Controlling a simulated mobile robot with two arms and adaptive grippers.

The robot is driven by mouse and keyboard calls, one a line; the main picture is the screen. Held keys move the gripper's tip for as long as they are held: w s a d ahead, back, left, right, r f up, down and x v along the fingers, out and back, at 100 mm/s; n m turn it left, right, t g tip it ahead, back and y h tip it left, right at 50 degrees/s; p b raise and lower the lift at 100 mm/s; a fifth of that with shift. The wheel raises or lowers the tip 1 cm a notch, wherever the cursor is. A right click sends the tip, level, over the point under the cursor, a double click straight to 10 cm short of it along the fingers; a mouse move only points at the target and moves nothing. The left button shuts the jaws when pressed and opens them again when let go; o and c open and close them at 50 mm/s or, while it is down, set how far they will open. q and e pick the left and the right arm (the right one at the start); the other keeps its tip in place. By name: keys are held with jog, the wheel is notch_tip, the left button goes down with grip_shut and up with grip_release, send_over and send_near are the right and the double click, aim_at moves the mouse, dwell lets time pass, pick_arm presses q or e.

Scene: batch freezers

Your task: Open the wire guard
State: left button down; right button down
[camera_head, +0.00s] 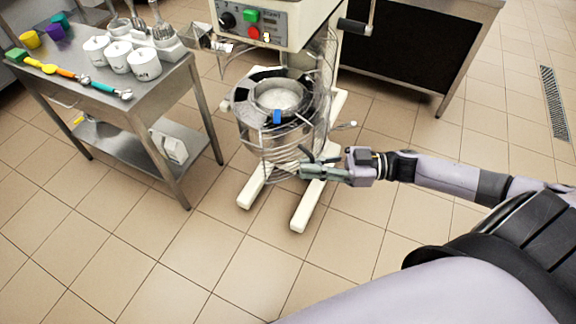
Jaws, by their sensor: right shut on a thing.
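The mixer (270,22) stands near the top centre, with its steel bowl (258,138) held under the head. The wire guard (325,72) shows as thin curved wires along the right side of the bowl and around its lower front. How far open the guard stands is hard to tell. My right gripper (304,166) reaches in from the right, low at the bowl's front right. It is shut on a wire of the guard. The exact grip is small and partly hidden by the fingers. My left gripper is out of view.
A steel table (110,95) at left holds white containers (144,64), coloured cups and utensils. The mixer's white legs (308,208) extend along the tiled floor. A dark-fronted counter (410,55) stands behind right. The floor in front is clear.

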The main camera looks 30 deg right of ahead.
jog(key=s+d+n+g+b, duration=0.2)
jog(key=d+b, duration=0.1)
jog(key=d, duration=0.3)
jog(key=s+d+n+g+y+b, duration=0.1)
jog(key=s+d+g+b, duration=0.1)
jog(key=d, duration=0.4)
jog(key=shift+s+d+n+g+y+b, duration=0.3)
jog(key=shift+n+g+b, duration=0.15)
jog(key=shift+g, duration=0.35)
jog(key=c, duration=1.7)
grip_release()
jog(key=shift+d, duration=0.1)
jog(key=s+d, duration=0.1)
jog(key=d, duration=1)
jog(key=shift+s+d, duration=0.3)
jog(key=shift+d, duration=0.05)
